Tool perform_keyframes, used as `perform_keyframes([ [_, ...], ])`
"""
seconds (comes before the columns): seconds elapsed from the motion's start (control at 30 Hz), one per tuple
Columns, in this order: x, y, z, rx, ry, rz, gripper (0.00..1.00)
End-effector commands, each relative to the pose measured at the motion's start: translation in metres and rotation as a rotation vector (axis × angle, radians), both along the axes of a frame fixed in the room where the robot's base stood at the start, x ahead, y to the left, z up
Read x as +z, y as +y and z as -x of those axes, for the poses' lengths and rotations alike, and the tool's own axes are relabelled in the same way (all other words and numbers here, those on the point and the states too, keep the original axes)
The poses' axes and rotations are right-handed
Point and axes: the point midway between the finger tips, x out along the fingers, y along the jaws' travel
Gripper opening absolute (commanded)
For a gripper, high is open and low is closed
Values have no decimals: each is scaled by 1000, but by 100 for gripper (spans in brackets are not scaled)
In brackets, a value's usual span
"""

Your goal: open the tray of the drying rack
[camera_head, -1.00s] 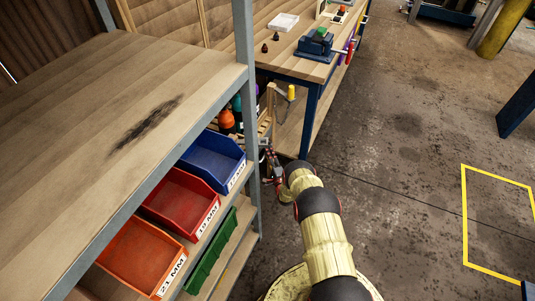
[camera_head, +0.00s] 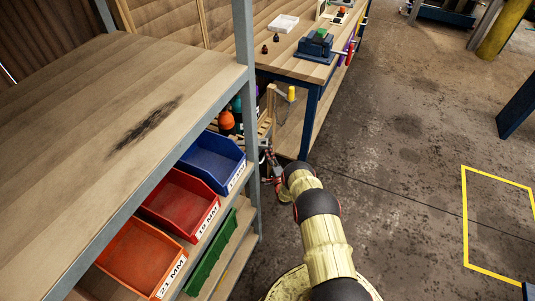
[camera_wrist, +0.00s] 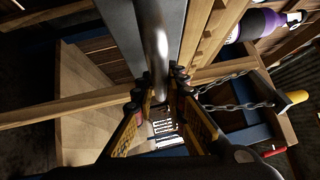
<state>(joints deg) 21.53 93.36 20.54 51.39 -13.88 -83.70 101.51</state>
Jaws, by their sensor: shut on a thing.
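The wooden drying rack (camera_head: 266,116) stands in the gap between the shelf and the workbench, mostly hidden behind the grey shelf post. Its wooden bars (camera_wrist: 205,45) and a hanging chain (camera_wrist: 235,106) show in the wrist view. A round metal bar (camera_wrist: 154,45), which looks like a handle, runs down between my fingers in the wrist view. My gripper (camera_wrist: 160,100) is shut on this bar. In the head view my gripper (camera_head: 267,157) is small and partly hidden by the post. I cannot tell how far the tray is open.
Orange, red and blue bins (camera_head: 212,162) sit in the shelf (camera_head: 75,120) on the left. The workbench (camera_head: 335,70) stands behind. Bottles, one purple (camera_wrist: 258,24), are near the rack.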

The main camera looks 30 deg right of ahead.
Motion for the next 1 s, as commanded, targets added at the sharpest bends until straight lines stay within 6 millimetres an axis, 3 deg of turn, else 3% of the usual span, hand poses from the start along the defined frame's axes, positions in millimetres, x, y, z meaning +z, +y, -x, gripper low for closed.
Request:
perform_keyframes([
  [0.67, -2, -1, 2, 0, 3, -1, 0],
  [0.83, -1, -13, 16, -3, 3, -2, 0],
  [1.0, -3, -37, 46, -5, 4, -3, 0],
])
